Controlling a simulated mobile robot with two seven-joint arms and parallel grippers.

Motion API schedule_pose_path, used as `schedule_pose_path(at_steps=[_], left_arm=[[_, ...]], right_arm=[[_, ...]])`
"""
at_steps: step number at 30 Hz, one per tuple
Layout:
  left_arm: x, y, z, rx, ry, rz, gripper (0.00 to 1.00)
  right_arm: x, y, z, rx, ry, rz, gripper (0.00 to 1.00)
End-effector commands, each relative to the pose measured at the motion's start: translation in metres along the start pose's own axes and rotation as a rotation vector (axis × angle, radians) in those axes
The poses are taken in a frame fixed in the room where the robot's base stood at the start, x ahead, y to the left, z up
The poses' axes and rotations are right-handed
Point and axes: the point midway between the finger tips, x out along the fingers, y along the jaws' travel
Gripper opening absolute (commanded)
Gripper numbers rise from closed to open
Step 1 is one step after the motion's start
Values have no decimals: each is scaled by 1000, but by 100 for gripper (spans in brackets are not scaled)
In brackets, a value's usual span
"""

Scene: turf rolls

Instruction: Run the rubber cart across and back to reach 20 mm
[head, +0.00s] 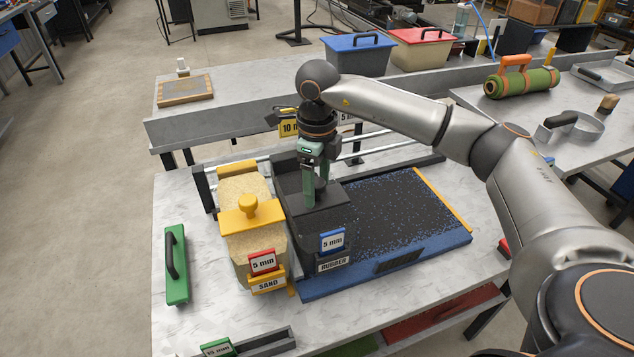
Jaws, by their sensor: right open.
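The black rubber cart (297,218) stands at the left end of the blue-framed turf tray (345,283), beside the sand cart. It carries a "RUBBER" label (333,264) and a blue "5 mm" card (332,241) on its front. My right gripper (315,196) points straight down at the cart's top with its green fingers. It is open; whether its fingers straddle a handle there is hidden. The tray's dark bed (393,214) is sprinkled with blue specks. My left gripper is out of view.
The yellow sand cart (250,228) with a red "5 mm" card touches or nearly touches the rubber cart's left. A green handled tool (176,264) lies at the left. A yellow "10 mm" card (289,128) stands behind. Blue (357,56) and red-lidded (421,52) bins stand farther back.

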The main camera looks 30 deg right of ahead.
Motion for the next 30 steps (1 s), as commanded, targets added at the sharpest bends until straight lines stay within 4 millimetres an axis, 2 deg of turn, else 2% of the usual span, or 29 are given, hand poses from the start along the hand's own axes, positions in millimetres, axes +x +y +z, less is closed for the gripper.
schedule_pose_path(at_steps=[3,21,30], left_arm=[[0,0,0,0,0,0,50],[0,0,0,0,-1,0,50],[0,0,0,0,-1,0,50]], right_arm=[[0,0,0,0,0,0,69],[0,0,0,0,0,0,1],[-1,0,0,0,0,0,0]])
